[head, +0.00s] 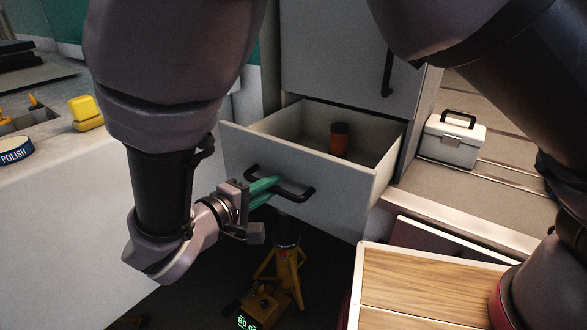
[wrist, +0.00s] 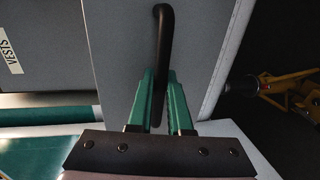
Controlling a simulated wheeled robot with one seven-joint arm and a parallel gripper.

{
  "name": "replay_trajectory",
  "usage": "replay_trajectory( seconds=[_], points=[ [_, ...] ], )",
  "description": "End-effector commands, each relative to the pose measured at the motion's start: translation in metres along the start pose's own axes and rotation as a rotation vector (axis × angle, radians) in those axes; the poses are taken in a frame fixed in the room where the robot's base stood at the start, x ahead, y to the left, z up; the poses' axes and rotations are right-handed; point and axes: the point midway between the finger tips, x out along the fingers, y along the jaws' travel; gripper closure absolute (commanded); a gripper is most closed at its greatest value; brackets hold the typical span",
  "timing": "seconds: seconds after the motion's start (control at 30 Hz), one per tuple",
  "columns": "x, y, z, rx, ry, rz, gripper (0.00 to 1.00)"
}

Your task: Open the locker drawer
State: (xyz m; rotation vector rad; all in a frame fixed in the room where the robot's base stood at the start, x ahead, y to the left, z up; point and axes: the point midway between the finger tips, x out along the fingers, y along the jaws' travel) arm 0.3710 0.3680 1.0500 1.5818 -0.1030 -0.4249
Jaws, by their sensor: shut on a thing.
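The locker drawer (head: 300,177) is grey and stands pulled out from the grey locker (head: 335,55), with its inside showing in the head view. A dark orange cylinder with a black top (head: 339,139) stands in it. My gripper (head: 272,187), with green fingers, is at the drawer front and shut on its black bar handle (head: 300,193). In the wrist view the green fingers (wrist: 160,85) lie on both sides of the handle (wrist: 164,40). The drawer front (wrist: 120,35) fills the middle of that view.
A yellow jack-like stand (head: 285,265) is on the floor below the drawer. A wooden-topped cabinet (head: 420,290) is at the lower right. A white toolbox (head: 450,138) sits right of the locker. A counter (head: 60,190) with a polish tin (head: 14,152) is at left.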

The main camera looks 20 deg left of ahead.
Motion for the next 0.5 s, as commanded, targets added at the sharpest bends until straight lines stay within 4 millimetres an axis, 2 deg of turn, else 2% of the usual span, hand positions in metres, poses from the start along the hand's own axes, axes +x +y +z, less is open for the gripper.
replay_trajectory(
  seconds=[0.07,0.1,0.17,0.2,0.5],
  points=[
    [0.0000,-0.0007,0.0003,-0.001,0.000,0.000,1.00],
    [0.0000,-0.0007,0.0003,-0.002,0.000,0.000,0.79],
    [0.0001,-0.0006,0.0003,-0.002,0.000,0.000,0.56],
    [0.0001,-0.0005,0.0003,-0.001,0.000,0.000,0.53],
    [-0.0009,-0.0002,-0.0001,-0.001,0.001,0.000,0.53]
  ],
)
